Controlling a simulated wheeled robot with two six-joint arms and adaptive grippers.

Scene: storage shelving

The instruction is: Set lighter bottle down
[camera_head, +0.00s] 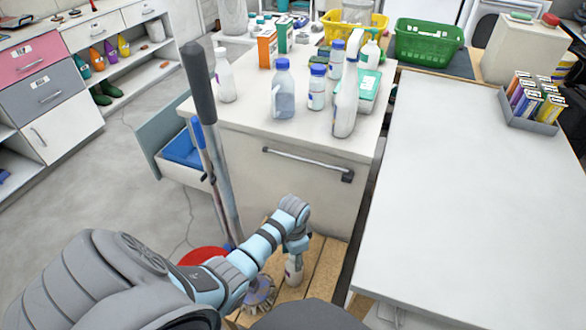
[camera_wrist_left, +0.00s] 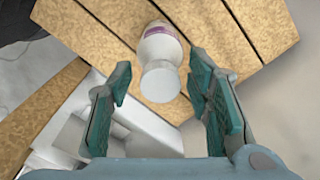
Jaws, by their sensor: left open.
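A white bottle with a purple label band (camera_wrist_left: 160,47) is on wooden slats, seen from above in the left wrist view. In the head view its lower part (camera_head: 293,273) shows below my left gripper (camera_head: 297,245), and the arm hides its top. In the wrist view my left gripper (camera_wrist_left: 163,105) is open, with one finger on either side of the bottle's near end and visible gaps to both. The bottle appears to stand on the slats. My right gripper is not in view.
A white cabinet (camera_head: 255,190) carries several bottles, including a blue-capped one (camera_head: 283,95). A grey-handled pole (camera_head: 198,85) stands by my left arm, near a red round object (camera_head: 203,256). A white table (camera_head: 475,190) on the right is mostly clear.

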